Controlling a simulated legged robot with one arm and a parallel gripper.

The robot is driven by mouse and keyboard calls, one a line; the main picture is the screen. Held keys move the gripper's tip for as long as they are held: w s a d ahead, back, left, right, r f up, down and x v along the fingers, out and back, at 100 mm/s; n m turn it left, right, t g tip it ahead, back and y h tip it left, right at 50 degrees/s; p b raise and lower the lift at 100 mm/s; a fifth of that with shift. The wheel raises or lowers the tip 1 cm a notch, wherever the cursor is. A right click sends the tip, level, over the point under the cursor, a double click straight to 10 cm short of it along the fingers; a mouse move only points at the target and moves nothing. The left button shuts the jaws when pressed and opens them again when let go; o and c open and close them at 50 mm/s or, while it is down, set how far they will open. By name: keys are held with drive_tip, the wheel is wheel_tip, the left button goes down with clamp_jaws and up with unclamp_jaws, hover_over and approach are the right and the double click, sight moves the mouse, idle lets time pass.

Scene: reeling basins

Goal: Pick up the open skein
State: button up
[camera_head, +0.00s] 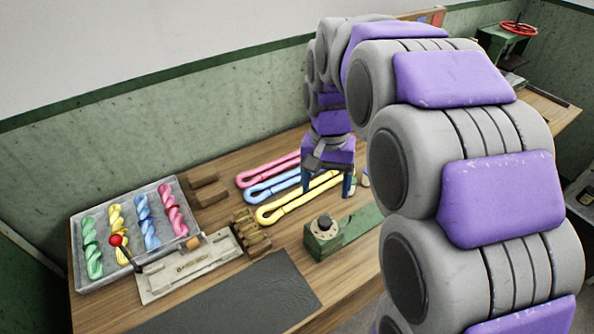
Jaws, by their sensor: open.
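Three open skeins lie side by side on the wooden table as long flat loops: a pink one (262,172), a blue one (262,190) and a yellow one (280,211). My gripper (327,191) points down over the right part of the yellow skein, with its two dark blue fingers apart. In this view the yellow strand passes between the fingers. I cannot tell how high the fingertips are above it. The gripper hides the right ends of the blue and pink skeins.
A grey tray (77,254) with several twisted skeins stands at the left. A board with a red-knobbed lever (116,240), wooden pegs (251,233) and a green box with a dial (324,237) stand nearby. A dark mat (245,300) lies in front.

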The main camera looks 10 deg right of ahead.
drive_tip(key=w+a+m+p, duration=0.1)
drive_tip(key=w+m+p, duration=0.1)
drive_tip(key=w, duration=1.1)
drive_tip(key=m+t+p, duration=0.1)
drive_tip(key=m+p, duration=0.4)
drive_tip(key=m, duration=0.2)
hover_over(296, 171)
wheel_tip(296, 171, down, 12)
drive_tip(key=f, duration=0.1)
wheel_tip(296, 171, down, 18)
drive_tip(key=b, duration=0.6)
drive_tip(key=shift+s+r+b, duration=0.1)
drive_tip(key=shift+r+b, duration=0.1)
drive_tip(key=shift+b, duration=0.1)
drive_tip(key=shift+r, duration=0.1)
drive_tip(key=c, duration=0.8)
drive_tip(key=shift+r, duration=0.1)
